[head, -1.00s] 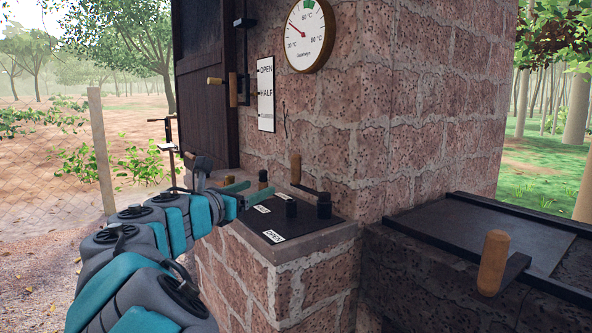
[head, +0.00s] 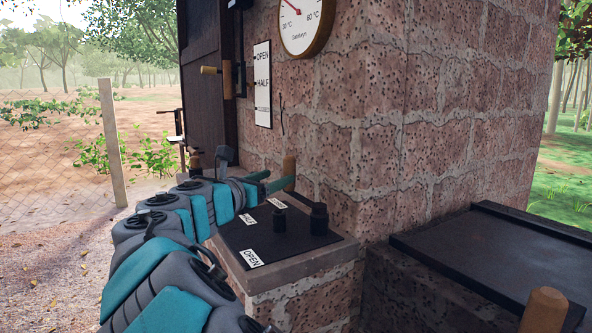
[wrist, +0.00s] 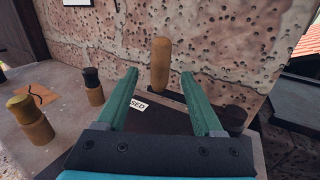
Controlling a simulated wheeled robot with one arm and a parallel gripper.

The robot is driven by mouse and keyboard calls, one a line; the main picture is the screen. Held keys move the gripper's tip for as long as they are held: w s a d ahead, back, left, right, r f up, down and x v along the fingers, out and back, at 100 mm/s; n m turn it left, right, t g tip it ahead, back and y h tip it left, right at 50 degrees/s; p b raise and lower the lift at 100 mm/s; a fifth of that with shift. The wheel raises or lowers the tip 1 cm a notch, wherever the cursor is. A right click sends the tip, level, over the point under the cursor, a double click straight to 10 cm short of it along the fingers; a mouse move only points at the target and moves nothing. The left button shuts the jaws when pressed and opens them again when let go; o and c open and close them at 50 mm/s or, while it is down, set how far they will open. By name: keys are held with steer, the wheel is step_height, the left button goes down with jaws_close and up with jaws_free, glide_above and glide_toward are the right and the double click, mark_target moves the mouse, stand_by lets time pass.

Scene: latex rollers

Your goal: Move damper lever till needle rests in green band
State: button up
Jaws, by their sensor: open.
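The damper lever's upright wooden handle (head: 289,172) stands at the far side of the black plate (head: 262,237), near the CLOSED label. In the wrist view the handle (wrist: 160,66) stands centred between the green fingers, at or just beyond their tips; I cannot tell exact depth. A dark bar runs from its base right towards a black pivot (wrist: 232,120). My gripper (head: 272,181) is open, its fingertips close to the handle, with no grip seen. The round gauge (head: 306,28) is cut off at the top; its red needle points up-left, and the green band is out of view.
A brick wall (head: 380,130) stands close behind the plate. A wall sign (head: 262,85) reads OPEN and HALF. Wooden posts (wrist: 93,88) stand left of my fingers. A dark lid (head: 490,255) with another wooden handle (head: 544,312) is at right.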

mark_target(286, 173)
steer(key=x, duration=0.6)
steer(key=shift+w+d, duration=0.2)
steer(key=shift+w, duration=0.1)
jaws_close()
stand_by(1.2)
